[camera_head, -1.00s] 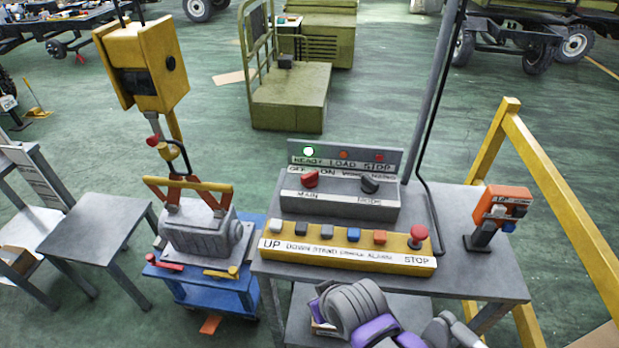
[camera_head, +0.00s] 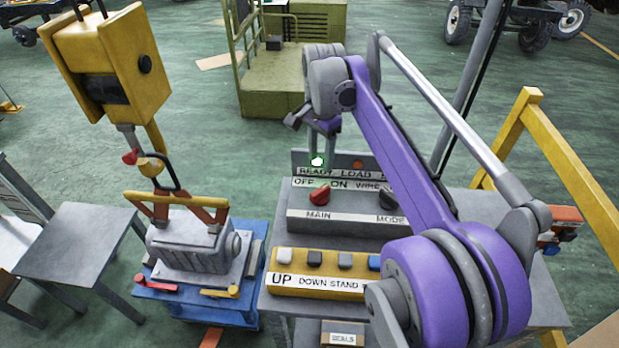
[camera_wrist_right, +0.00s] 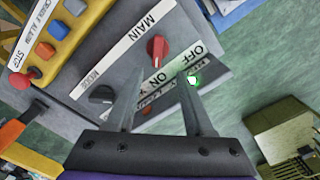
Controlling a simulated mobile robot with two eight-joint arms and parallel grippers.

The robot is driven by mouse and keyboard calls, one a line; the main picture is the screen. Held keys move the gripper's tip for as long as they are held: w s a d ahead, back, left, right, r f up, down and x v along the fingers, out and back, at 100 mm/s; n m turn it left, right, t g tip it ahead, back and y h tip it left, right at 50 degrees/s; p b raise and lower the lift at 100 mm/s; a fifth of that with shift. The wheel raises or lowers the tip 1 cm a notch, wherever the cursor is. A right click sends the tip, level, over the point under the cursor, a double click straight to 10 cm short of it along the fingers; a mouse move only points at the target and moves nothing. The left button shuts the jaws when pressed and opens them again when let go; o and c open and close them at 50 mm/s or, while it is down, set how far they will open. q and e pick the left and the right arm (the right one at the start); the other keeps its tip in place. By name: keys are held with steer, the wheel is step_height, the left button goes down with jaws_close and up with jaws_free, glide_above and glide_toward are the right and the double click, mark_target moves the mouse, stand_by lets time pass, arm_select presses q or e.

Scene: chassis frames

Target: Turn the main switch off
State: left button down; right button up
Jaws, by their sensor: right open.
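The main switch (camera_head: 319,195) is a red knob on the grey control box, above the MAIN label, with OFF and ON printed behind it. It also shows in the right wrist view (camera_wrist_right: 157,48). I cannot tell which word the knob points to. My right gripper (camera_head: 323,158) is open and empty, its fingers hanging over the back of the box near the READY light, apart from the knob. My left gripper is not in view.
The lit READY lamp (camera_head: 317,161) stands behind the knob. The dark mode knob (camera_head: 388,198) is to its right. A yellow button box (camera_head: 318,283) lies in front; its red stop button (camera_wrist_right: 20,79) shows in the wrist view. A hoist (camera_head: 108,62) hangs over an engine block (camera_head: 190,245) at left.

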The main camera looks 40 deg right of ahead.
mark_target(320, 190)
steer(key=f, duration=1)
steer(key=shift+s+a+f, duration=0.1)
steer(key=shift+s+f, duration=0.15)
steer(key=shift+s, duration=0.05)
jaws_close()
